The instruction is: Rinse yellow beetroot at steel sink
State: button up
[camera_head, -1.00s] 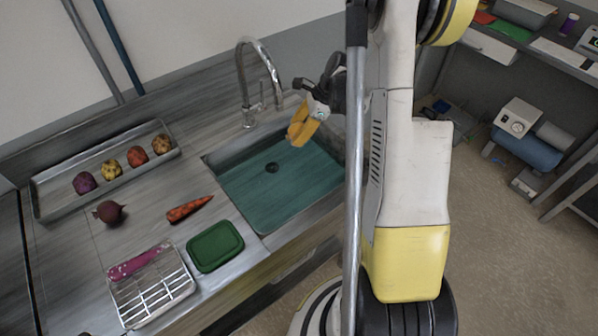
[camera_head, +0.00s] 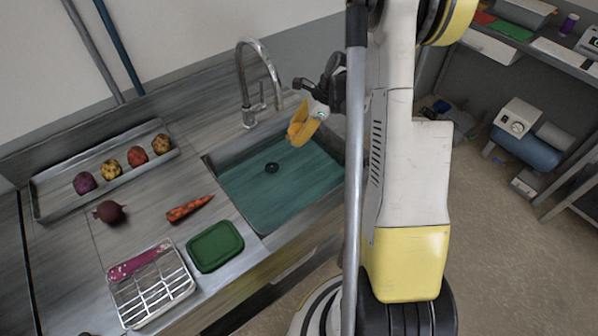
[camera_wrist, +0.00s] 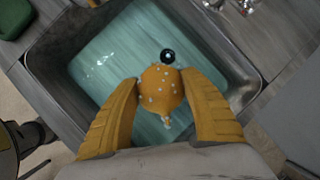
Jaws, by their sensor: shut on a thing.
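The yellow beetroot (camera_wrist: 160,90) is round and orange-yellow, dotted with pale droplets or specks. My gripper (camera_wrist: 160,100) is shut on it, one ribbed yellow finger on each side. In the head view my gripper (camera_head: 300,131) hangs over the right part of the steel sink (camera_head: 212,165), with a little of the beetroot (camera_head: 294,130) showing at its fingertips. The sink holds teal-looking water and a dark round drain (camera_head: 271,168); the sink also shows in the wrist view (camera_wrist: 62,75). The curved steel faucet (camera_head: 242,75) stands behind the sink, left of my gripper.
A tray (camera_head: 50,207) with several root vegetables lies at the left. A dark red beet (camera_head: 109,211), a carrot (camera_head: 189,208), a green lidded box (camera_head: 215,246) and a wire rack (camera_head: 150,285) with a magenta-and-white item (camera_head: 133,265) occupy the counter left of the sink.

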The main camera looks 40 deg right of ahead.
aim_at(295, 126)
jog(key=shift+r+p, duration=1.15)
jog(key=shift+r, duration=0.9)
jog(key=shift+s+d, duration=0.1)
